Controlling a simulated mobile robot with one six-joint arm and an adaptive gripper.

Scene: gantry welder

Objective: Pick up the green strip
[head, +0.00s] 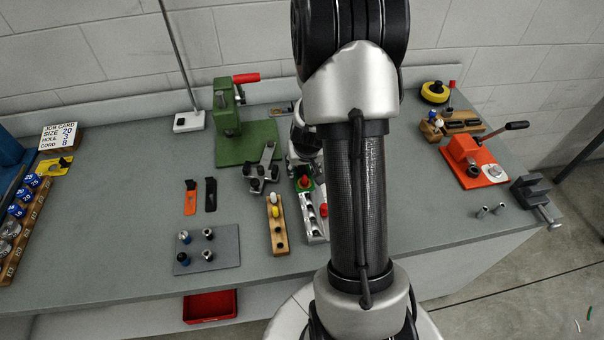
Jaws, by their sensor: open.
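A small thin green strip (589,313) lies on the concrete floor at the far lower right, well off the bench. It is tiny in this view, so its details cannot be told. My gripper (262,186) is open, over the bench in front of the green press, left of my arm. It is far from the green strip, and I see nothing between its fingers. My arm hides part of the bench middle.
A pale strip (577,326) lies beside the green one. The grey bench (120,240) lies between my gripper and that floor. On it stand a green press (228,110), an orange lever tool (470,160) and a grey vise (532,192). A red bin (210,306) is below its front edge.

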